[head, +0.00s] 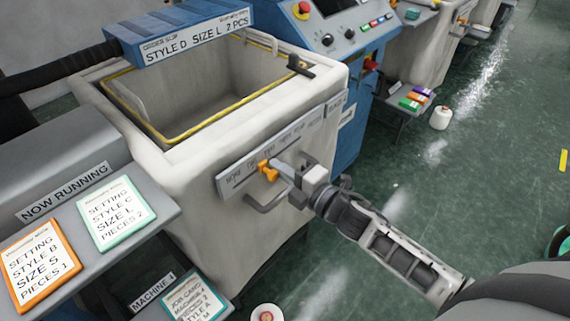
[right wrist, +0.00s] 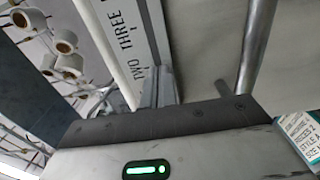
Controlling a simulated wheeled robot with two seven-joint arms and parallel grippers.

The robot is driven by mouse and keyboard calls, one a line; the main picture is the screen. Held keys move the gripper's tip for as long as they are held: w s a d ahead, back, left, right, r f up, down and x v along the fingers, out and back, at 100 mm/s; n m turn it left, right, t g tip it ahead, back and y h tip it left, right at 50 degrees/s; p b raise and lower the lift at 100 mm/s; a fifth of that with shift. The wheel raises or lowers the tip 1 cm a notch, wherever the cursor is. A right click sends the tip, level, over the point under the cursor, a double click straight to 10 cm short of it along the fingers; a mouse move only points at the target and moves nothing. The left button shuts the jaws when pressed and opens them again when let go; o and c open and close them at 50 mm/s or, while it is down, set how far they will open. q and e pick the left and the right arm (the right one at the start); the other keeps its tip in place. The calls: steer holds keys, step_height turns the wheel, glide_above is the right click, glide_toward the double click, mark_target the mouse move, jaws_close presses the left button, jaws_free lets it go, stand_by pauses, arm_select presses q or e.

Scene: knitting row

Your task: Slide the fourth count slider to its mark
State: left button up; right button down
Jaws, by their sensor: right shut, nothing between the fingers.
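A pale label strip (head: 235,180) runs along the front of the white machine bin. An orange slider (head: 267,171) sits on its left part; whether it is the fourth slider, I cannot tell. My right gripper (head: 280,170) is shut and empty, its fingertips close beside the slider's right side; I cannot tell whether they touch. In the right wrist view the fingers (right wrist: 158,88) point at the strip (right wrist: 130,35), where the words TWO and THREE show. The slider is hidden there, and its mark cannot be made out. My left gripper is not in view.
A grey bar handle (head: 265,206) sticks out under the strip. The white bin (head: 190,165) is open on top with a yellow inner rim. At the left, a grey shelf (head: 165,208) bears setting cards. The green floor at right is mostly clear, with a white spool (head: 440,118).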

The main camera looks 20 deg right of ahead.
steer(key=shift+s+a, duration=0.35)
steer(key=shift+a, duration=0.5)
steer(key=shift+w+d, duration=0.25)
steer(key=shift+d, duration=0.35)
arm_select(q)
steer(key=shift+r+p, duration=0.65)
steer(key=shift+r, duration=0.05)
arm_select(e)
steer(key=v, duration=0.8)
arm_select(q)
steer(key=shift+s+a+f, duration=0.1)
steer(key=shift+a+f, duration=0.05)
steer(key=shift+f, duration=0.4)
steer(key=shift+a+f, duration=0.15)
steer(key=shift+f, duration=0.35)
arm_select(e)
steer(key=s+a+f+m+g+h, duration=0.2)
steer(key=s+f+m, duration=0.3)
steer(key=m, duration=0.5)
steer(key=s+a+f+m+g+h, duration=0.2)
steer(key=s+a+f+m+g, duration=0.2)
steer(key=m, duration=0.5)
steer(key=shift+s+a+f+m, duration=0.4)
steer(key=shift+s+a+f, duration=0.3)
steer(key=shift+s+a, duration=0.15)
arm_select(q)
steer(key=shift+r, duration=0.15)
arm_select(e)
steer(key=shift+d, duration=0.1)
